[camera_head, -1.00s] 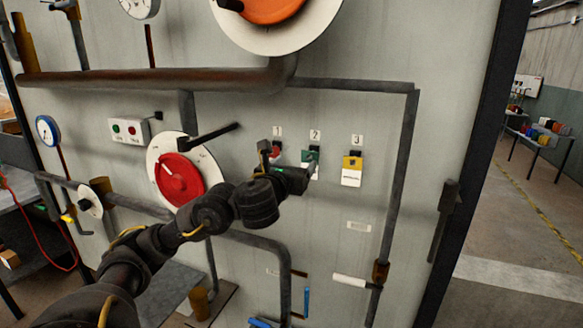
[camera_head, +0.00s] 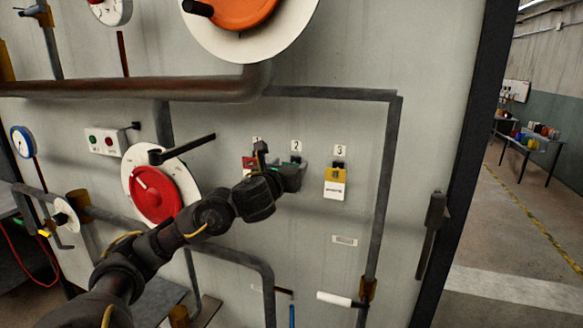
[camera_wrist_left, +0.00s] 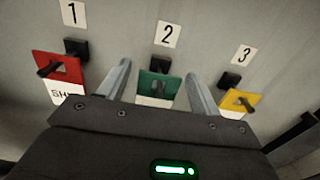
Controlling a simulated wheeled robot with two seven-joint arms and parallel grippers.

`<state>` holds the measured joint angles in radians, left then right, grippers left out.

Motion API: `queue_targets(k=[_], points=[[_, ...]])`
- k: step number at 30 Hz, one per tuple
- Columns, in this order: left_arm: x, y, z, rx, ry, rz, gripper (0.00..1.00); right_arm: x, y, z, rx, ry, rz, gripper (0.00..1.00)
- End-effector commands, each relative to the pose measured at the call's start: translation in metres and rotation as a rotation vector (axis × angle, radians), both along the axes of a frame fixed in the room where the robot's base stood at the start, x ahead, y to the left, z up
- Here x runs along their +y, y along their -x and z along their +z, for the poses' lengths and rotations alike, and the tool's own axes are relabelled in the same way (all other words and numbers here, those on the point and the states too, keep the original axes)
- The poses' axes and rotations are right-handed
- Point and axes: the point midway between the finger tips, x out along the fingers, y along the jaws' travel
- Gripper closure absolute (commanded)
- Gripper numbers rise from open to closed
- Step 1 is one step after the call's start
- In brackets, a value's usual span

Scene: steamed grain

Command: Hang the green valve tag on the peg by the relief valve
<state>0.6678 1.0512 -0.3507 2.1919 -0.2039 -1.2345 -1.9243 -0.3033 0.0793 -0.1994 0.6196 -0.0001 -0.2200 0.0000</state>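The green tag (camera_wrist_left: 158,86) hangs under number label 2 (camera_wrist_left: 168,34), at a black peg on the panel. In the wrist view my left gripper (camera_wrist_left: 158,72) is open, with one finger on each side of the green tag and visible gaps to it. In the head view my left gripper (camera_head: 296,176) is in front of the tag's place and hides most of it. A red tag (camera_wrist_left: 62,70) hangs under label 1 and a yellow tag (camera_wrist_left: 241,102) under label 3. I cannot tell which fitting is the relief valve. My right gripper is not in view.
A red handwheel (camera_head: 157,195) and a black lever (camera_head: 185,149) are left of the gripper. A horizontal pipe (camera_head: 140,87) runs above, and a vertical pipe (camera_head: 386,200) stands right of the tags. A black door handle (camera_head: 433,233) is further right.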

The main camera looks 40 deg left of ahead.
Motion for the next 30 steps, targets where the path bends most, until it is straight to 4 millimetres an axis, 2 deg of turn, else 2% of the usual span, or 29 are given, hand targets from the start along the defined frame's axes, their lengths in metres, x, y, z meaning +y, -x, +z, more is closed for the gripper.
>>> queue_targets(k=[1,8,9,14,20,30], points=[[-0.0002,-0.0001,-0.0002,0.0,0.0,0.0,0.43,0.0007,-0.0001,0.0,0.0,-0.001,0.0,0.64],[-0.0014,-0.0011,0.0,0.0,0.001,-0.002,0.73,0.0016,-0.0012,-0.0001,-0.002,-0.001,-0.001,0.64],[-0.0017,-0.0013,0.0,0.0,0.001,-0.003,0.51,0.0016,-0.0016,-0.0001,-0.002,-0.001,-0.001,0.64],[-0.0022,-0.0017,0.0001,0.0,0.001,-0.003,0.3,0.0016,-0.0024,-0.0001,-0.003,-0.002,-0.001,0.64],[-0.0025,-0.0019,0.0002,0.0,0.001,-0.004,0.28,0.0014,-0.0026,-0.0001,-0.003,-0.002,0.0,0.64],[-0.0027,-0.002,0.0003,0.0,0.001,-0.004,0.71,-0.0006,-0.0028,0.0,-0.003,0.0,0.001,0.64]])
